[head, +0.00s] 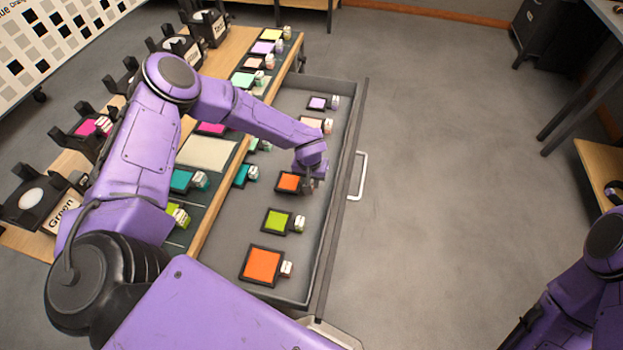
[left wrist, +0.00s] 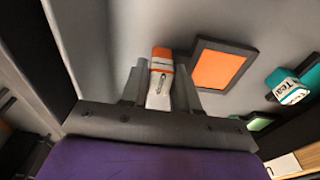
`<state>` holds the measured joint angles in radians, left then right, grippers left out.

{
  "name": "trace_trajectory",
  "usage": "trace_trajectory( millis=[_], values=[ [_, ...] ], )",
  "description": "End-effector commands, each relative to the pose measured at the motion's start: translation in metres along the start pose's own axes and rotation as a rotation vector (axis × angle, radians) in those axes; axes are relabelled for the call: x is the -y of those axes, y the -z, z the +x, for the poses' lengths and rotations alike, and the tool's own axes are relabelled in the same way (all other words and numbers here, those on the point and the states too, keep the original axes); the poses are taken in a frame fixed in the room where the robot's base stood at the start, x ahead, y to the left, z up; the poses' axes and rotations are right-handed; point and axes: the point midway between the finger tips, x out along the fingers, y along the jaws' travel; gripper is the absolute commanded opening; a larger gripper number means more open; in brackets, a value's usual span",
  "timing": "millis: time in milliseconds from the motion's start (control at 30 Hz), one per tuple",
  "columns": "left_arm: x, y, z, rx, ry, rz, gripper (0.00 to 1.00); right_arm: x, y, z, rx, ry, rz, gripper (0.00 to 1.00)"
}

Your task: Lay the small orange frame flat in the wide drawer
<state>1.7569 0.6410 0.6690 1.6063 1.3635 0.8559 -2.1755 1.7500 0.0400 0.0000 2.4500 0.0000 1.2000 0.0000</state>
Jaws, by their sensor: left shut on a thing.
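The small orange frame (head: 289,182) has a dark border and is in or just above the open wide drawer (head: 329,225). Its orange panel also shows in the left wrist view (left wrist: 219,68). My left gripper (head: 313,180) is at the frame's right side. In the left wrist view, its fingers (left wrist: 160,92) are shut on the frame's white and orange tab (left wrist: 161,72). The frame looks roughly level; I cannot tell if it touches the drawer floor. My right arm shows at the lower right, but its gripper is not in view.
A larger orange frame (head: 262,264) and a lime frame (head: 277,221) lie nearer in the drawer. A lilac frame (head: 318,103) lies at the far end. Several coloured frames lie on the table to the left. A handle (head: 358,176) sticks out from the drawer front.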

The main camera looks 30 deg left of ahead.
Motion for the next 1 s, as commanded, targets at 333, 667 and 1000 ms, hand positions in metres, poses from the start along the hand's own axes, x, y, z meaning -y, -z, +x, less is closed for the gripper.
trace_trajectory(
  millis=[333, 667, 1000],
  values=[
    [0.000, -0.001, 0.010, 0.000, 0.000, 0.000, 0.00, 0.001, -0.003, 0.007, 0.000, 0.000, 0.000, 0.00],
    [0.000, -0.001, 0.013, -0.001, 0.000, 0.000, 0.59, 0.001, -0.004, 0.008, 0.000, 0.000, 0.000, 0.00],
    [0.000, 0.000, -0.001, -0.003, -0.001, -0.001, 0.59, 0.001, -0.004, 0.008, 0.000, 0.000, 0.000, 0.00]
  ],
)
